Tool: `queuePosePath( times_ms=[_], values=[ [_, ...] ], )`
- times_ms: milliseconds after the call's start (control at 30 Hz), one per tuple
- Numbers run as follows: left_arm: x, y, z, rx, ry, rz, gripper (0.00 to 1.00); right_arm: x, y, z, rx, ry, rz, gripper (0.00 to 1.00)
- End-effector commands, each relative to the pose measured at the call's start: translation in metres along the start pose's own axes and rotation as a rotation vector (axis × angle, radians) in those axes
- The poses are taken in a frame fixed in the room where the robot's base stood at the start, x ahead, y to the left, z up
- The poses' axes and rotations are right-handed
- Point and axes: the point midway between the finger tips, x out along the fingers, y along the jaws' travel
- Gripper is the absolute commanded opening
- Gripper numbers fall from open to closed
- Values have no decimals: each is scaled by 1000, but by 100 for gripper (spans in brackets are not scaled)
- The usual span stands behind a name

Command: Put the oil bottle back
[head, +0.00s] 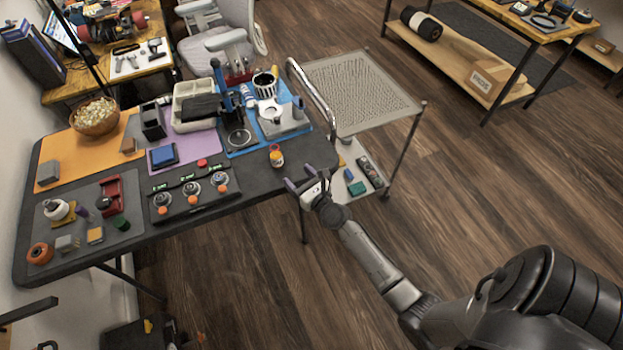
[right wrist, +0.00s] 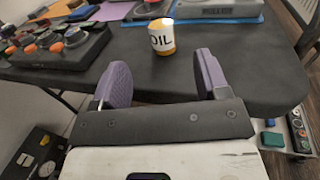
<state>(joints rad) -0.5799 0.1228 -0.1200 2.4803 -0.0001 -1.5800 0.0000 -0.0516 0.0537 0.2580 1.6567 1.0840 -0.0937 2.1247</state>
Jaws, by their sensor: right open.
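The oil bottle (head: 276,156) stands upright near the right end of the dark table, by the front edge. In the right wrist view the bottle (right wrist: 162,37) shows the word OIL on a white label with orange-yellow below. My right gripper (head: 305,184) is at the table's front right edge, just short of the bottle. In the right wrist view its purple fingers (right wrist: 162,80) are spread, with the bottle beyond them and roughly between them. Nothing is held. My left gripper does not show.
A blue mat (head: 238,149) with a press and metal parts lies behind the bottle. A black panel with several knobs (head: 191,197) is to the left. A wheeled cart (head: 352,88) with a chrome handle stands right of the table. Bare tabletop surrounds the bottle.

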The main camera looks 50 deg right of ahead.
Motion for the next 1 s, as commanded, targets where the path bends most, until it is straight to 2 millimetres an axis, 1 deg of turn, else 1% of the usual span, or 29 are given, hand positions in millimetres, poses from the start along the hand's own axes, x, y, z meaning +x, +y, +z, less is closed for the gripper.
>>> queuePosePath(
  times_ms=[133,233,267,367,400,467,500,567,600,633,667,700,767,800,900,1000],
  values=[
    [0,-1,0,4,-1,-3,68,-3,1,0,-7,1,4,68],
    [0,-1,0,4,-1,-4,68,-9,10,0,-98,16,48,68],
    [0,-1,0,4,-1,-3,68,-12,16,0,-153,24,75,68],
    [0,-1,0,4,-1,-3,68,-32,45,-3,-441,57,218,68],
    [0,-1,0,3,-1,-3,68,-44,59,-6,-595,69,296,68],
    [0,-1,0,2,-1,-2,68,-66,80,-12,-853,78,428,68],
    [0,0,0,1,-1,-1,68,-83,93,-16,-1034,77,521,68],
    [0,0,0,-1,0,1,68,-110,109,-22,-1299,64,666,68],
    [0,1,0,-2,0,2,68,-129,116,-27,-1469,49,764,68],
    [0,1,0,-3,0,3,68,-144,121,-30,-1591,34,839,68],
    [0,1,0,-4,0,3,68,-158,124,-32,-1711,17,913,68],
    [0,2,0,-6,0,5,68,-176,127,-35,-1858,-11,1012,68],
    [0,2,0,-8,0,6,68,-203,129,-37,-2058,-59,1159,68],
    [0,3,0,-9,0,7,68,-220,128,-38,-2175,-93,1255,68],
    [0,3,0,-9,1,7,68,-257,123,-36,-2406,-186,1479,68],
    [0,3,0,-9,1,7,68,-285,116,-31,-2556,-275,1671,68]
  ],
)
